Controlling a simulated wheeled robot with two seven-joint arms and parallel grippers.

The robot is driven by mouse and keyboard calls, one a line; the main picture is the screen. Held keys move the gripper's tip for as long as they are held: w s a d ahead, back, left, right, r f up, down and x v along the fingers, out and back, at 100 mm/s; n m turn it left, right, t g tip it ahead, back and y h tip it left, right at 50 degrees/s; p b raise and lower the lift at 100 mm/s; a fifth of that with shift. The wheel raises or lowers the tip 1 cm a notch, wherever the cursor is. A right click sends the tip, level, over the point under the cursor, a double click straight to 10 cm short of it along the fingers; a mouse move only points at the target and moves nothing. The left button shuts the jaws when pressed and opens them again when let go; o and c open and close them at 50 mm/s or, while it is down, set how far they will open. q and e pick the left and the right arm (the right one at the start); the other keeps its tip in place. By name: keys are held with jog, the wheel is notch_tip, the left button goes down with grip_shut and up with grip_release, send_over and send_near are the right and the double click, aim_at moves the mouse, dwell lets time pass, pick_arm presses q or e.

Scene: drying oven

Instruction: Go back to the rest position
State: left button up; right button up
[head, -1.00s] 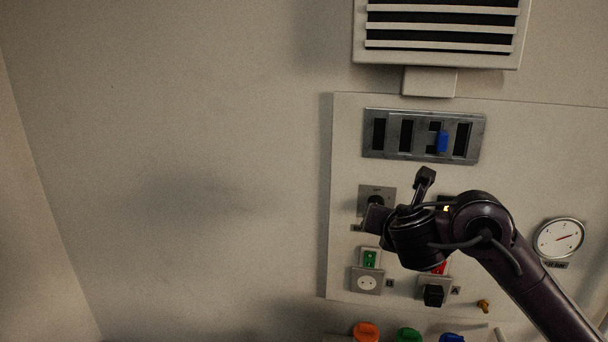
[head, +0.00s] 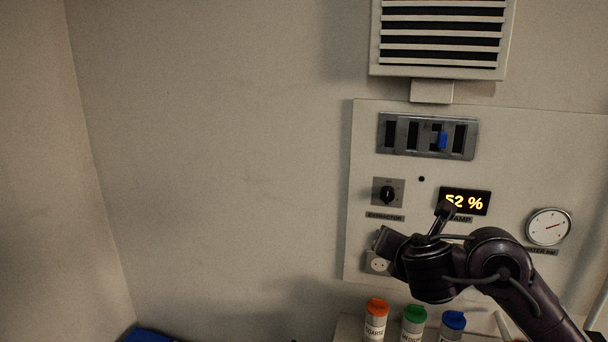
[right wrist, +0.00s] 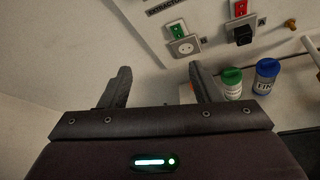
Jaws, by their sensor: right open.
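My right arm comes in from the right in the head view. Its gripper (head: 412,226) is in front of the lower part of the wall panel (head: 362,150). In the right wrist view the right gripper (right wrist: 160,68) is open, with nothing between its fingers. Its fingers stand apart before bare wall, with the panel beyond on the right. My left gripper is not in view.
A display (head: 465,201) reads 52 %. Near it are an extractor knob (head: 389,193), a slider plate (head: 428,135) with a blue slider, and a gauge (head: 548,227). Jars with orange (head: 377,306), green (head: 414,313) and blue (head: 453,320) lids stand below. The left wall is bare.

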jog(key=s+a+f+m+g+y, duration=0.1)
jog(key=s+a+f+m+g, duration=0.15)
jog(key=s+f+m, duration=0.45)
jog(key=s+a+f+m+g+y, duration=0.1)
jog(key=s+a+f+m, duration=0.3)
jog(key=f, duration=0.5)
jog(key=s+d+f+m+g, duration=0.35)
jog(key=s+f+m, duration=0.25)
jog(key=s+m, duration=0.3)
jog(key=s+d+f+m+g, duration=0.3)
jog(key=s+d+f+m, duration=0.25)
jog(key=s+m, duration=0.4)
notch_tip(320, 180, down, 37)
jog(key=s+n+g+b, duration=0.1)
jog(key=s+b, duration=0.2)
jog(key=b, duration=0.2)
pick_arm(q)
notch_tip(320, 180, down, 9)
jog(key=b, duration=0.4)
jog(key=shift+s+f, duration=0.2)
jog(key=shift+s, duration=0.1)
pick_arm(e)
jog(key=s+d+f+g+h, duration=0.1)
jog(key=s+d+f, duration=0.1)
jog(key=s+f, duration=1.6)
notch_tip(320, 180, down, 3)
jog(key=shift+s+d+r, duration=0.15)
jog(key=shift+s+d, duration=0.2)
